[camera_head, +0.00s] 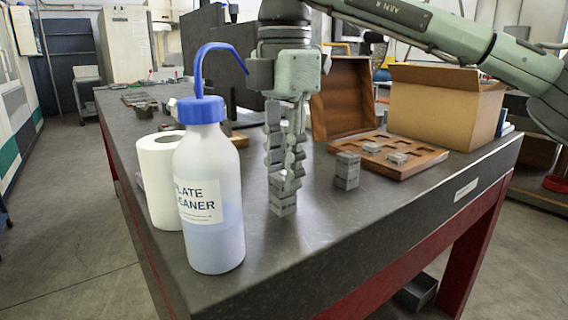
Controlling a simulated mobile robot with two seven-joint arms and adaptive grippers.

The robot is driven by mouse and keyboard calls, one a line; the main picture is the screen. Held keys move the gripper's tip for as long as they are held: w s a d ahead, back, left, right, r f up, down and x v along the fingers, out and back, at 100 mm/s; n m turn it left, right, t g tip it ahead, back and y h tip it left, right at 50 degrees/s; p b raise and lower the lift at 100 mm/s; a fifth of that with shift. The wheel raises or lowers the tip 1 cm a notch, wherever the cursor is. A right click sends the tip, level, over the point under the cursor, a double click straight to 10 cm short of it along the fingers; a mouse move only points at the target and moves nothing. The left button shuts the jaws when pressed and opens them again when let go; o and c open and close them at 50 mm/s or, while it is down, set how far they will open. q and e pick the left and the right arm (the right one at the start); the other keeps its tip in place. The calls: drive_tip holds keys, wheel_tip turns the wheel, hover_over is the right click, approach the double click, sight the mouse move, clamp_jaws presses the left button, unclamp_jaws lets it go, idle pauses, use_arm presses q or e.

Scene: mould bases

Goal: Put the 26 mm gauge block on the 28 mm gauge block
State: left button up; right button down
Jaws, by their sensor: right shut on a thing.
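My right gripper (284,178) comes down from above with its fingers closed around a small grey gauge block (283,207) at the front middle of the dark surface plate. The fingers hide the block's upper part. I cannot tell whether this is one block or two stacked, nor whether it rests on the plate. Another grey gauge block (347,173) stands upright to the right, apart from the gripper. The size markings are too small to read, so I cannot tell which is 26 mm or 28 mm. My left gripper is out of view.
A plate cleaner bottle (213,228) and a paper roll (157,190) stand close left of the gripper. An open wooden case (432,156) with a few small blocks lies to the right, before a cardboard box (440,112). The plate's front (330,235) is clear.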

drive_tip(key=shift+f, duration=0.15)
drive_tip(key=c, duration=1.6)
unclamp_jaws()
drive_tip(key=o, duration=0.3)
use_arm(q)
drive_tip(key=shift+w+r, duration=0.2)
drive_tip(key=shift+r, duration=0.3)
use_arm(e)
drive_tip(key=shift+o, duration=0.2)
